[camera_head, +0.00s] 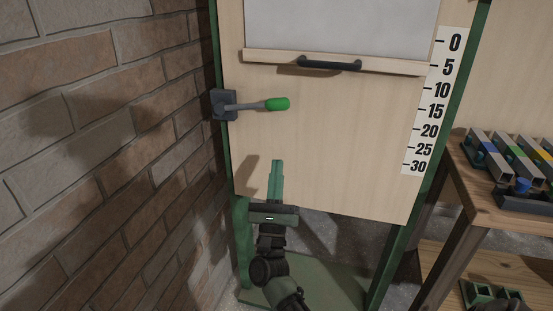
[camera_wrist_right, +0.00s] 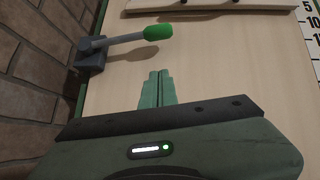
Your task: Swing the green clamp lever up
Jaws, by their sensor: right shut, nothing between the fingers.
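The clamp lever is a grey rod with a green grip (camera_head: 277,104) on a dark pivot block (camera_head: 223,105) at the left edge of the wooden panel. The rod points right, nearly level. In the wrist view the green grip (camera_wrist_right: 158,32) is ahead of the fingers, with the pivot block (camera_wrist_right: 89,53) to its left. My right gripper (camera_head: 277,165) is shut and empty, in front of the panel below the grip and apart from it. Its fingertips (camera_wrist_right: 158,74) show side by side in the wrist view. My left gripper is not in view.
A sash with a black handle (camera_head: 329,64) is above the lever, and a number scale (camera_head: 431,100) runs down the panel's right side. A brick wall (camera_head: 110,150) stands close on the left. A wooden bench (camera_head: 480,205) with metal bars is at the right.

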